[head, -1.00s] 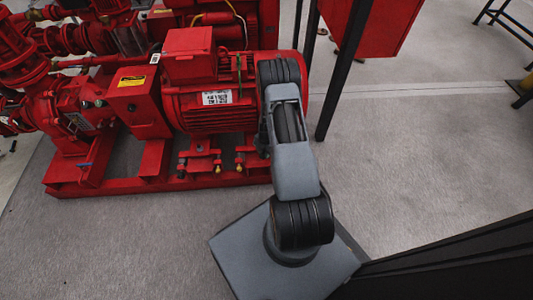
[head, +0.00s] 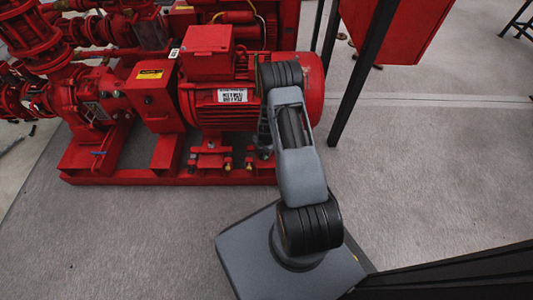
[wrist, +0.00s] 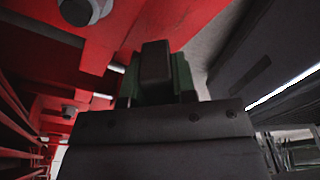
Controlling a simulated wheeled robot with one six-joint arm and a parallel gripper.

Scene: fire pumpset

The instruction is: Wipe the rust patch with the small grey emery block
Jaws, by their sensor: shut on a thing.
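In the wrist view my gripper (wrist: 155,88) is shut on a small dark grey block, the emery block (wrist: 155,62), which sticks out ahead between green-edged parts. The block is close to the red metal of the pumpset, but I cannot tell whether it touches. In the head view my arm reaches to the right end of the red motor (head: 215,100), and its links hide the gripper and the block. I cannot make out the rust patch in either view.
The red pumpset base frame (head: 150,178) runs along the floor at left. A dark post (head: 365,75) and a red cabinet (head: 395,30) stand right of the motor. Bolts (wrist: 78,10) show close by in the wrist view.

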